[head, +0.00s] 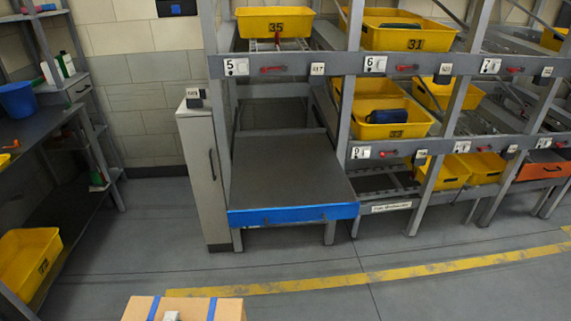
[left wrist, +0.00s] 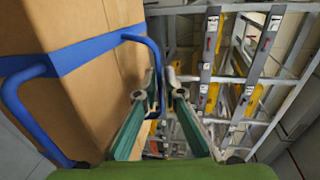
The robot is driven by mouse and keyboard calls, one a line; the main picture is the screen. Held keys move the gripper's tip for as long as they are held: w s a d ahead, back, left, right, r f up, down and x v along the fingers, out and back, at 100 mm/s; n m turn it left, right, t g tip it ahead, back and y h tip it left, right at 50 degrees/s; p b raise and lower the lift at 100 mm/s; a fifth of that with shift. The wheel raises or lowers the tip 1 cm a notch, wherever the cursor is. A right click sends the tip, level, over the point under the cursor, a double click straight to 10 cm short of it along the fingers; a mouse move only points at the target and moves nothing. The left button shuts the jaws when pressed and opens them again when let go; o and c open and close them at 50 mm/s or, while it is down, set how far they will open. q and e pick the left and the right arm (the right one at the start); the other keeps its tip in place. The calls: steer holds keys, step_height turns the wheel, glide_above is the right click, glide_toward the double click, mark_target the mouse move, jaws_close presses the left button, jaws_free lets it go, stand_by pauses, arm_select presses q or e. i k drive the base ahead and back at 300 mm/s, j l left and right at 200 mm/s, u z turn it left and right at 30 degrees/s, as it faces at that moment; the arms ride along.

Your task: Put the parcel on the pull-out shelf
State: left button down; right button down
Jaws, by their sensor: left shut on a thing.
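The parcel (head: 187,309) is a brown cardboard box with blue straps. Only its top part shows at the bottom edge of the head view, in front of the rack. In the left wrist view the parcel (left wrist: 100,38) fills the left side, with blue handles on its strap. My left gripper (left wrist: 161,92) is shut on the parcel's blue handle (left wrist: 148,40). The pull-out shelf (head: 290,180) is a dark, empty deck with a blue front edge, extended low at the rack's left end, beyond the parcel. My right gripper is not in view.
A narrow grey cabinet (head: 202,175) stands left of the shelf. Rack uprights and yellow bins (head: 395,120) stand to its right. A workbench (head: 50,135) is at far left. Floor with a yellow line (head: 400,268) lies clear between parcel and shelf.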

mark_target(289, 176)
steer(key=i+z, duration=0.15)
steer(key=i, duration=0.35)
steer(key=i+j+z, duration=0.15)
steer(key=i, duration=0.4)
steer(key=i+j+z, duration=0.15)
steer(key=i, duration=0.35)
